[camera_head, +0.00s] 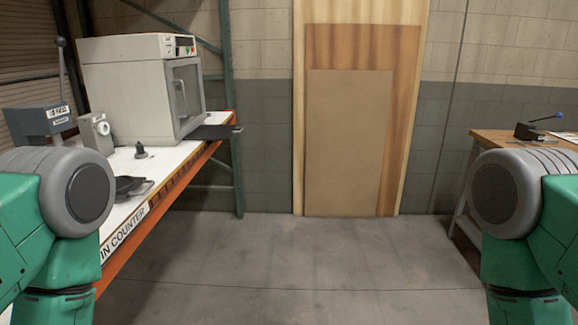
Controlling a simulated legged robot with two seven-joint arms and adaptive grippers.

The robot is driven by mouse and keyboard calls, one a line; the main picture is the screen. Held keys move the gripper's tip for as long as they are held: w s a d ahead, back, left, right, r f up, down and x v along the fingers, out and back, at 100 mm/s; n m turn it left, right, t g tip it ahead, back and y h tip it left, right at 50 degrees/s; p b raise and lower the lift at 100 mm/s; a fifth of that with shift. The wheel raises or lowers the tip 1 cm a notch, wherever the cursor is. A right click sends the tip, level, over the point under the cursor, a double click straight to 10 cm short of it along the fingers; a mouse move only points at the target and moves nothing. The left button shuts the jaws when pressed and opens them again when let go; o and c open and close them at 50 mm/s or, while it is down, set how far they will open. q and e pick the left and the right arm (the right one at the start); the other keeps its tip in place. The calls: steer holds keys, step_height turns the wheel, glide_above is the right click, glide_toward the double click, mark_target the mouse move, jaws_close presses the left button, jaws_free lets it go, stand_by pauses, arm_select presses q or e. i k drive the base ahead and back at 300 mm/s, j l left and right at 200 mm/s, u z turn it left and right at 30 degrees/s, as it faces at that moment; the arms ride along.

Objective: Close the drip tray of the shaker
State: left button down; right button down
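The shaker (125,90) is a pale box-shaped machine with a handled door (184,93) on its right side and a small control panel (185,46) at the top. It stands on the white counter at the left. Its dark, flat drip tray (213,132) sticks out to the right below the door, past the counter's edge. The door looks shut. Neither of my grippers shows; only my green and grey arm joints are in view at the lower left and lower right, well short of the tray.
The white counter (130,165) has an orange front edge. It carries a black pan-like item (132,186), a small grey box (96,132) and a lever press (42,120). A wooden table (520,143) stands at the right. Boards lean on the back wall; the middle floor is clear.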

mark_target(204, 132)
steer(key=i, duration=1.95)
